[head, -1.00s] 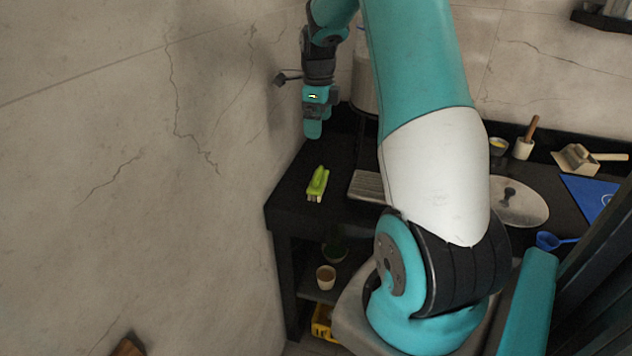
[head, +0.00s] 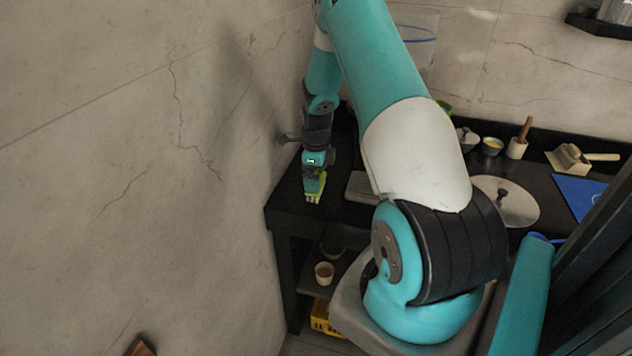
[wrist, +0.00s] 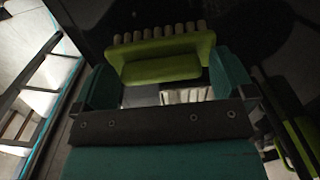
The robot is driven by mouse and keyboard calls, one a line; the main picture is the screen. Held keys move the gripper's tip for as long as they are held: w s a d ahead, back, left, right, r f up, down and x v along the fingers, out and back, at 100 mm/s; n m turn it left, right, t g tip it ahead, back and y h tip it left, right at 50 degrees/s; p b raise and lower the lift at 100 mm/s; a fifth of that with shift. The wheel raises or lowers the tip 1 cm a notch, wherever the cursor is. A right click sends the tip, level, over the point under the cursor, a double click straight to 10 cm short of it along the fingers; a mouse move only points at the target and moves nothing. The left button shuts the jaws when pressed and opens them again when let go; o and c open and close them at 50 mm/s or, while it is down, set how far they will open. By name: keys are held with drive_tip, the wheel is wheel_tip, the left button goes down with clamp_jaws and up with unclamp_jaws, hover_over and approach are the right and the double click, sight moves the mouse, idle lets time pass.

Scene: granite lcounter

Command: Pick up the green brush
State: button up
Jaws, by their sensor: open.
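The green brush (head: 314,190) lies on the black counter near its left end, partly hidden by my gripper in the head view. In the wrist view the green brush (wrist: 160,60) shows a lime body with a row of pale bristle tufts along its far edge. My gripper (head: 314,188) points down over the brush. In the wrist view my gripper (wrist: 165,88) is open, with its teal fingers apart at the left and right of the brush's handle part. I cannot tell whether either finger touches the brush.
The wall stands close at the left of the arm. A ribbed grey tray (head: 362,187) lies to the right of the brush. Further right are a round lid (head: 515,207), a wooden-handled mortar (head: 517,148), a dustpan (head: 568,158) and a blue cloth (head: 580,196).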

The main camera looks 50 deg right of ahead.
drive_tip(key=shift+f, duration=0.15)
drive_tip(key=shift+c, duration=0.2)
drive_tip(key=c, duration=0.8)
drive_tip(key=shift+c, duration=0.2)
